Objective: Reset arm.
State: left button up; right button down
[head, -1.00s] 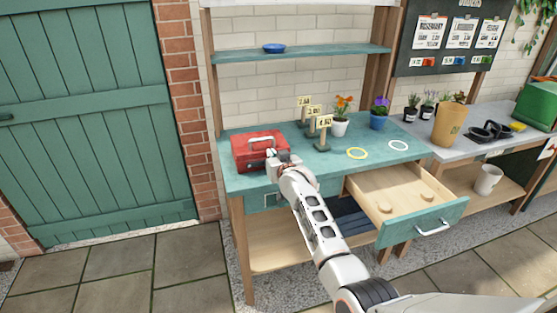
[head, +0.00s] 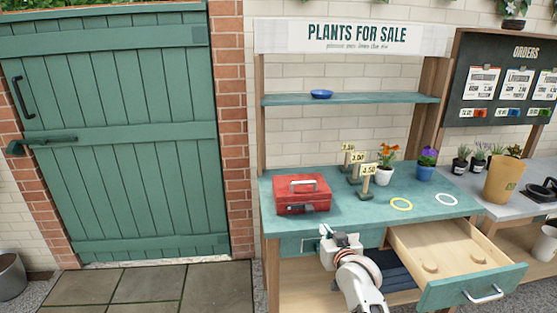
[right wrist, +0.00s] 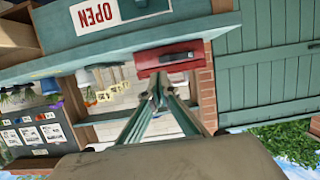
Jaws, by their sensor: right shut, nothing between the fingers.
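My right gripper (head: 325,232) is in front of the bench's front edge, below the red toolbox and left of the open drawer. Its fingers are shut and empty; they show in the right wrist view (right wrist: 158,90), pointing towards the toolbox. The red toolbox (head: 303,207) stands on the left part of the teal bench top (head: 340,212), its grey handle upright. It also shows in the right wrist view (right wrist: 168,57). In the head view the gripper is apart from the toolbox. My left gripper is in neither view.
An open wooden drawer (head: 475,292) juts out right of my right arm. Paving before the green door is clear.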

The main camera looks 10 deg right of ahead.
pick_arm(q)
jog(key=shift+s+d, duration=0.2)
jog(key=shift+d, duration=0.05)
pick_arm(e)
jog(key=s+f+n+g, duration=0.1)
jog(key=s+f, duration=0.7)
jog(key=s, duration=0.5)
jog(key=s+f+n+g+y, duration=0.1)
jog(key=s+f, duration=0.7)
jog(key=s, duration=0.5)
jog(key=s+f+n+g, duration=0.1)
jog(key=s+f+g, duration=0.1)
jog(key=s+f, duration=0.6)
jog(key=s, duration=0.5)
jog(key=shift+s+d+n, duration=0.2)
jog(key=shift+d+n, duration=0.1)
jog(key=shift+d, duration=0.05)
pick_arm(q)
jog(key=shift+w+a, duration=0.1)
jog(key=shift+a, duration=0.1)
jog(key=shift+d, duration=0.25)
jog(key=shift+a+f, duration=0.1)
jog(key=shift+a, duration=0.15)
